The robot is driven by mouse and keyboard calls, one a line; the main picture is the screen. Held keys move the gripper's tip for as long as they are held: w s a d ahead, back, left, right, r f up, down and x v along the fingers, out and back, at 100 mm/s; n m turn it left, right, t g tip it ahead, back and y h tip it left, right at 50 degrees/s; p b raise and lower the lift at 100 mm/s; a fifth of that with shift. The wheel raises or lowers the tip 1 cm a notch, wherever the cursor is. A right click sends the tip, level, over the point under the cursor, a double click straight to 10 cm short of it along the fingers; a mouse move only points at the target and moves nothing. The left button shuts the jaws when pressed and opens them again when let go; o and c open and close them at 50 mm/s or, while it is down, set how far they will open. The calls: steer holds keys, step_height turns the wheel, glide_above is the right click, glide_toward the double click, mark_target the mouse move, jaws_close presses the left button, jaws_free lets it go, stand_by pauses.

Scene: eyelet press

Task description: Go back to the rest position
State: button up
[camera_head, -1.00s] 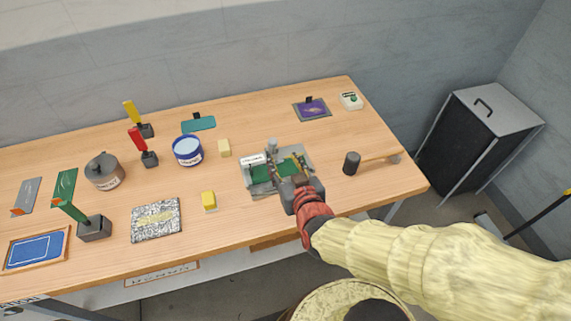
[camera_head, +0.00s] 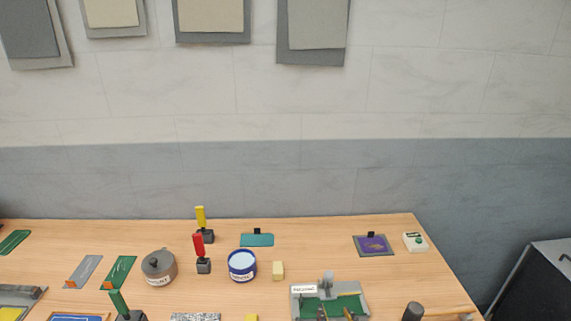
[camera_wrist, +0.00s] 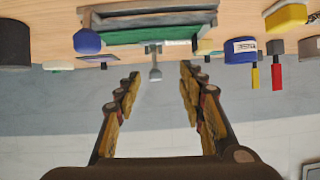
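The grey press fixture (camera_head: 361,289) with a green board (camera_head: 330,307) and a white label stands at the lower edge of the head view. A grey and green fixture (camera_wrist: 150,20) also shows at the top of the wrist view, which looks upside down, beyond and apart from the fingertips. My arm is not clearly seen in the head view.
Around the fixture stand a black-headed mallet (camera_head: 413,311), a blue tin (camera_head: 242,265), a grey pot (camera_head: 158,266), red (camera_head: 198,245) and yellow (camera_head: 201,217) upright tools, and a purple plate (camera_head: 374,244). A dark cabinet (camera_head: 545,280) is at the right. The wall behind has hanging panels.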

steer(key=s+a+f+g, duration=0.1)
steer(key=s+f+g, duration=0.1)
steer(key=s+a+f+g+y, duration=0.1)
steer(key=f, duration=0.1)
steer(key=shift+s+a+f+n, duration=0.1)
steer(key=shift+s+a+n, duration=0.1)
steer(key=shift+a+n, duration=0.1)
steer(key=s+g, duration=0.2)
steer(key=s, duration=0.1)
steer(key=s+r+g, duration=0.1)
steer(key=s, duration=0.1)
steer(key=shift+s+a+n+g+y, duration=0.15)
steer(key=shift+a+n+g+y, duration=0.15)
steer(key=s+d+r+h, duration=0.1)
steer(key=s+d+r, duration=0.1)
steer(key=d+r, duration=0.2)
steer(key=s+d+r+m+h, duration=0.1)
steer(key=s+d+r, duration=0.2)
steer(key=r, duration=0.7)
steer(key=shift+d+r+g, duration=0.3)
steer(key=shift+d, duration=0.3)
